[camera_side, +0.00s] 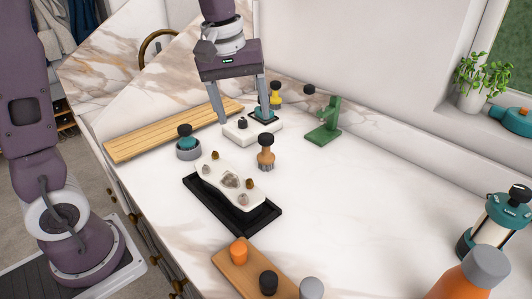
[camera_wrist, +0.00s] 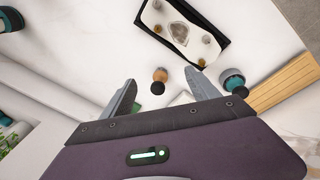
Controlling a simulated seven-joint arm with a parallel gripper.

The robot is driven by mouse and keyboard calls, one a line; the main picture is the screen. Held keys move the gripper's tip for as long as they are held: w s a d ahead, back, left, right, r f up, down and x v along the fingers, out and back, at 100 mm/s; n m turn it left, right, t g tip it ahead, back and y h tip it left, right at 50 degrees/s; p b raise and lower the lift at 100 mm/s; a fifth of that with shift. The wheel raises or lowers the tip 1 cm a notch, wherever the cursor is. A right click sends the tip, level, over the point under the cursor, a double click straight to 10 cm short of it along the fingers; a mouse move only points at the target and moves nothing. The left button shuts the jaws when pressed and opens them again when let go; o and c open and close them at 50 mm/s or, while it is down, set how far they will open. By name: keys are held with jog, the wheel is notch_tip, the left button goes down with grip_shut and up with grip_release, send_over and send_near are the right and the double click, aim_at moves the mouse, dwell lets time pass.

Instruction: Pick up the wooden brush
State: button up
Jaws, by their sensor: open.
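The wooden brush (camera_side: 266,153), a small light-brown piece with a dark round knob, stands upright on the white counter in the side view. In the wrist view, the brush (camera_wrist: 160,75) appears between the two fingertips, beyond them. My gripper (camera_side: 243,115) is open and empty. It hangs above the counter, behind and a little left of the brush in the side view, apart from it. In the wrist view both fingers of my gripper (camera_wrist: 160,77) are spread.
A black tray (camera_side: 262,219) holding a pale slab lies in front of the brush. A teal-and-grey round brush (camera_side: 188,146) stands left. A white block (camera_side: 262,135) sits below my gripper. A green stand (camera_side: 324,124) is to the right.

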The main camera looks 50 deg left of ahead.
aim_at(266, 151)
jog(key=w+a+f+n, duration=0.1)
jog(key=w+f, duration=0.2)
jog(key=w+a+f+n+g, duration=0.1)
jog(key=w+f+n, duration=0.1)
jog(key=w+f, duration=0.1)
jog(key=w+a+f+n, duration=0.1)
jog(key=w+f, duration=0.2)
jog(key=shift+f+n+g, duration=0.3)
jog(key=shift+g, duration=0.1)
jog(key=f, duration=0.5)
jog(key=w+a+f, duration=0.1)
jog(key=f, duration=0.2)
jog(key=c, duration=1.5)
